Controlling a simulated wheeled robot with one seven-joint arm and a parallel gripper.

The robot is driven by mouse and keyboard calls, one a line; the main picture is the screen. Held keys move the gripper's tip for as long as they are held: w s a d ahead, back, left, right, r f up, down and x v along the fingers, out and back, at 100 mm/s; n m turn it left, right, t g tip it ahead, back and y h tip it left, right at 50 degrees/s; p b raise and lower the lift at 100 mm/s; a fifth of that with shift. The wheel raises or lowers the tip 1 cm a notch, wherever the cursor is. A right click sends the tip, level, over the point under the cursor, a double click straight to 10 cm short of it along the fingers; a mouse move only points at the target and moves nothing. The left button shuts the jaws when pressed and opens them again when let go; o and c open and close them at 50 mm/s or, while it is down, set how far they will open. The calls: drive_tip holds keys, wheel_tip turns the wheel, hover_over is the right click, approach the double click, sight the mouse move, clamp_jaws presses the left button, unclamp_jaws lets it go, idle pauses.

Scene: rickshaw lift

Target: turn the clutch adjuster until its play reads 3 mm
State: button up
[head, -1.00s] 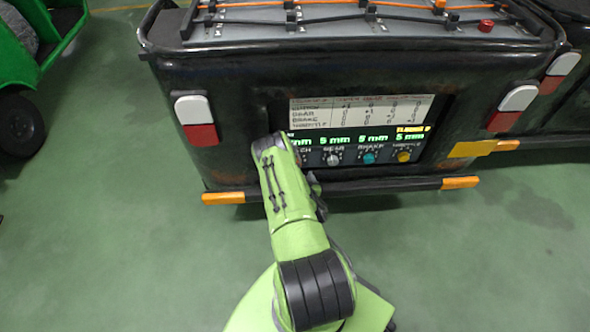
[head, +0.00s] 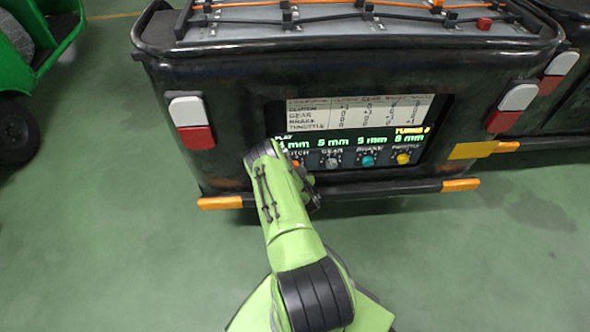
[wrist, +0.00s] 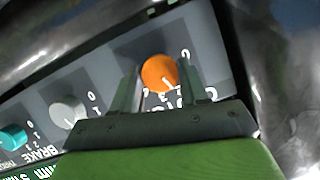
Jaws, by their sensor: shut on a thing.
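The clutch adjuster is an orange knob (wrist: 160,73) with a white pointer mark, on a grey panel with a numbered dial. In the wrist view it sits between the two fingers of my gripper (wrist: 161,80), which is shut on it. In the head view my arm partly covers the clutch knob and its label. The green display (head: 350,141) shows the clutch play at its left end, but that digit is blurred and partly hidden. The gear and brake read 5 mm; the throttle digit looks like 8 but is blurred.
A grey gear knob (head: 332,162), a teal brake knob (head: 367,160) and a yellow throttle knob (head: 403,158) sit to the right. A white chart (head: 360,113) is above the display. A black bumper bar (head: 390,190) runs below the panel.

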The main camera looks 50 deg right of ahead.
idle(0.3)
drive_tip(key=n+g+h, duration=0.1)
drive_tip(key=n, duration=0.1)
drive_tip(key=shift+w+a+n+g, duration=0.1)
drive_tip(key=shift+n+g, duration=0.2)
drive_tip(key=shift+a+n+g+h+p, duration=0.1)
drive_tip(key=shift+n+g+h+p, duration=0.4)
drive_tip(key=shift+n+h, duration=0.6)
drive_tip(key=shift+w+n, duration=0.1)
drive_tip(key=shift+n, duration=0.2)
drive_tip(key=shift+f, duration=0.1)
drive_tip(key=o, duration=1)
drive_tip(key=shift+o, duration=0.2)
drive_tip(key=shift+a, duration=0.1)
